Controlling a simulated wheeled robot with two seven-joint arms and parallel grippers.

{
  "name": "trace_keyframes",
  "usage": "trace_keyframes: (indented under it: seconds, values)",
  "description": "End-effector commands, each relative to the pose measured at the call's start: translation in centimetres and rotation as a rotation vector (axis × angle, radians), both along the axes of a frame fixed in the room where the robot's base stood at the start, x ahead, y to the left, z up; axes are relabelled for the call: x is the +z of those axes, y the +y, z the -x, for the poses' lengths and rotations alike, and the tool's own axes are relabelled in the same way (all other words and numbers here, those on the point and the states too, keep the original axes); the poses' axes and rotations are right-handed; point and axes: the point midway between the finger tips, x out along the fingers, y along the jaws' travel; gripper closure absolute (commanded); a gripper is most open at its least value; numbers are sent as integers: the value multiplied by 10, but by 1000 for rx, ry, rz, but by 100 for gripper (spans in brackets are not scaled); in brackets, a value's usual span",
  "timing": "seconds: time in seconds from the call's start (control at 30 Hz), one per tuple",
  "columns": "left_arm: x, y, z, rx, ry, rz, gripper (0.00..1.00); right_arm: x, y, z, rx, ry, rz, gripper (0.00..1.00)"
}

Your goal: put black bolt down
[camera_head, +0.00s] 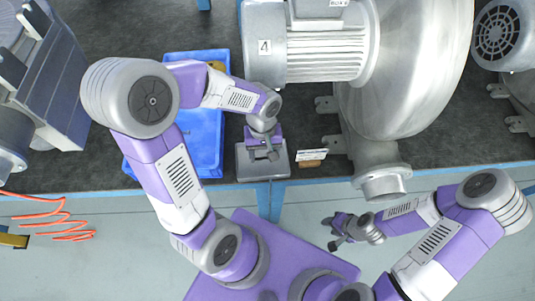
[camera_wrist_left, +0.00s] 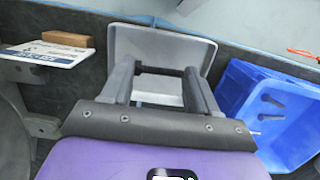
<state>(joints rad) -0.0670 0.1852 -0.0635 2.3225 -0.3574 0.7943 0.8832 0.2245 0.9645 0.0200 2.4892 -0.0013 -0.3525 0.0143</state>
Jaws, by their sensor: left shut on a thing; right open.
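My left gripper (camera_head: 263,154) is over a small grey tray (camera_head: 243,172) near the bench's front edge. In the left wrist view the left gripper (camera_wrist_left: 160,72) is shut on a dark bar between its fingertips, which looks like the black bolt (camera_wrist_left: 160,71). The grey tray (camera_wrist_left: 160,44) shows just beyond it. I cannot tell whether the bolt touches the tray floor. In the head view the bolt is hardly visible under the gripper. My right gripper (camera_head: 331,232) is open and empty, off the bench, in front of its edge.
A blue bin (camera_head: 205,165) stands left of the tray; the left wrist view shows loose bolts (camera_wrist_left: 271,100) in it. A card (camera_head: 312,155) on a wooden block (camera_head: 310,164) stands right of the tray. A large metal blower (camera_head: 410,80) fills the bench's right side.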

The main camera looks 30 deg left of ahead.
Motion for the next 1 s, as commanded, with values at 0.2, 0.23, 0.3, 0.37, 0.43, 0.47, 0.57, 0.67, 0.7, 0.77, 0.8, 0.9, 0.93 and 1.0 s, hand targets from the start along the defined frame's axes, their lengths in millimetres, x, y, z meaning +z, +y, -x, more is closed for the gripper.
trace_keyframes:
  seconds: [0.2,0.23,0.3,0.37,0.43,0.47,0.57,0.67,0.7,0.77,0.8,0.9,0.93,1.0]
  values:
    - [-41,0,1,1,4,0,70,-17,0,1,0,3,-1,57]
    - [-43,0,1,0,4,0,70,-17,0,1,0,3,-1,57]
    - [-47,0,1,0,3,-1,70,-18,0,1,0,3,-1,57]
    - [-51,0,1,-1,2,-1,70,-20,0,1,0,2,0,57]
    - [-60,0,1,-1,4,-1,70,-23,0,1,0,2,0,57]
    - [-65,0,1,0,4,-1,70,-25,0,1,1,2,0,57]
    - [-80,0,1,1,4,-1,70,-31,0,1,0,2,0,57]
    - [-83,0,1,0,1,0,70,-32,0,1,1,2,0,57]
    - [-83,0,1,0,1,-1,70,-32,0,1,0,2,0,57]
    - [-82,0,1,0,1,-1,70,-31,0,1,1,2,0,57]
    - [-82,0,1,0,1,-1,70,-31,0,1,1,2,0,57]
    - [-83,0,1,0,1,-1,70,-33,0,1,1,2,0,57]
    - [-85,0,1,0,1,-1,70,-34,0,1,1,2,0,57]
    - [-86,0,1,0,1,-1,39,-35,0,1,1,2,0,57]
